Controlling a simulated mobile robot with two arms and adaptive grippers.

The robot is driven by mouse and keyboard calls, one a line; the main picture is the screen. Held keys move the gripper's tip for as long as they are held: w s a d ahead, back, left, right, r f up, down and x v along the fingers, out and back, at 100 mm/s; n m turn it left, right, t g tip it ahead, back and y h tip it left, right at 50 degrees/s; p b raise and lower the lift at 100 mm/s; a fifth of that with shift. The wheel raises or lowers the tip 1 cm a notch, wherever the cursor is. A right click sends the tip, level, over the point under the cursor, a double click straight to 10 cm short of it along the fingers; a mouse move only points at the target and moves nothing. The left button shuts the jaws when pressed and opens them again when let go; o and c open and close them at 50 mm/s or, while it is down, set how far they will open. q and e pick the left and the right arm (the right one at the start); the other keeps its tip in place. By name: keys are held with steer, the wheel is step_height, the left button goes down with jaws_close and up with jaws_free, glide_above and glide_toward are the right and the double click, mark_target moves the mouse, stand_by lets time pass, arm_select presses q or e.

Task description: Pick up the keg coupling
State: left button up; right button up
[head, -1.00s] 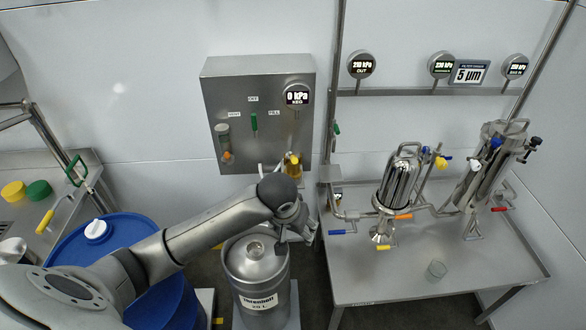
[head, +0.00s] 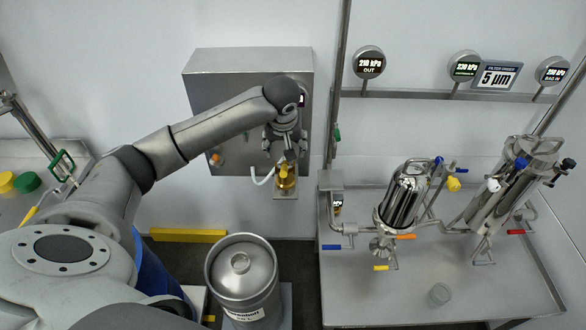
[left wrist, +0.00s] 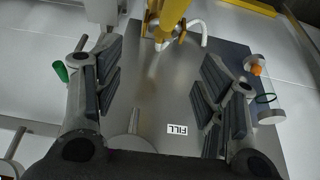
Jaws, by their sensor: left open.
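The keg coupling (head: 286,181) is yellow and sits on a small bracket at the lower right of the steel control box, with a white hose beside it. It also shows in the left wrist view (left wrist: 170,16) at the top, beyond the fingertips. My left gripper (head: 284,157) is in front of the box, just above the coupling in the head view. In the left wrist view the fingers of my left gripper (left wrist: 160,90) are spread, with nothing between them. My right gripper is in neither view.
The steel control box (head: 225,110) is behind my left arm, and its FILL label (left wrist: 178,129) shows in the wrist view. A steel keg (head: 240,285) stands below. A steel table (head: 460,290) with filter housings is at right. A yellow bar (head: 188,235) lies at the wall.

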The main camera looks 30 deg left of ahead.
mark_target(285, 161)
arm_select(q)
steer(key=f, duration=0.2)
steer(key=a+f, duration=0.1)
steer(key=shift+w+f+p, duration=0.15)
steer(key=shift+f+p, duration=0.15)
steer(key=shift+f, duration=0.05)
steer(key=shift+w+f, duration=0.15)
steer(key=shift+f, duration=0.1)
steer(key=shift+w+f+p, duration=0.15)
steer(key=shift+f+p, duration=0.15)
steer(key=shift+f, duration=0.05)
steer(key=p+x, duration=0.1)
steer(key=x, duration=0.2)
steer(key=shift+d+f, duration=0.1)
steer(key=shift+f, duration=0.35)
steer(key=shift+w+f, duration=0.1)
steer(key=shift+f, duration=0.2)
steer(key=c, duration=0.7)
jaws_close()
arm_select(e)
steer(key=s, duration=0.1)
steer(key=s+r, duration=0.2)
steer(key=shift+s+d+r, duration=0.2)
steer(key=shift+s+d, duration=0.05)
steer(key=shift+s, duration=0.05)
arm_select(q)
steer(key=shift+r, duration=0.15)
